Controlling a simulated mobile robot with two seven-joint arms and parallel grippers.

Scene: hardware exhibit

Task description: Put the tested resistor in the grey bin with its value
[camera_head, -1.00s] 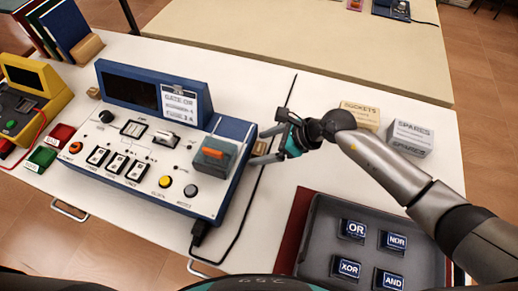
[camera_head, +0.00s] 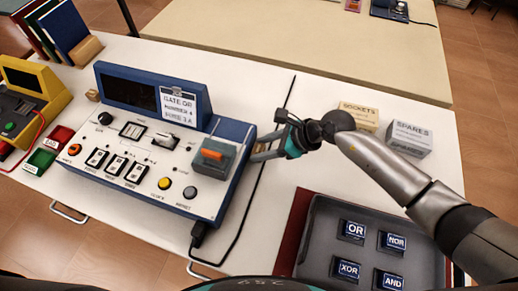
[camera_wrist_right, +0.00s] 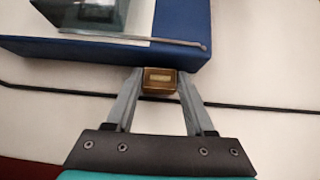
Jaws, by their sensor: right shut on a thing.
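My right gripper (camera_head: 262,148) is at the right side of a blue and white console (camera_head: 140,160). In the right wrist view it (camera_wrist_right: 156,98) is shut on a small brass-coloured block (camera_wrist_right: 159,80) beside the console's blue edge. I cannot tell whether the block is fixed to the console. A grey block with an orange bar (camera_head: 213,158) sits on the console's right end. I see no resistor. A dark grey tray (camera_head: 318,215) at the lower right holds blocks marked OR, NOR, XOR and AND. My left gripper is not in view.
A box marked SOCKETS (camera_head: 360,115) and a SPARES box (camera_head: 408,137) stand behind my right arm. A black cable (camera_head: 235,247) runs along the console's right side. A yellow device (camera_head: 35,92) and red and green blocks are at left.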

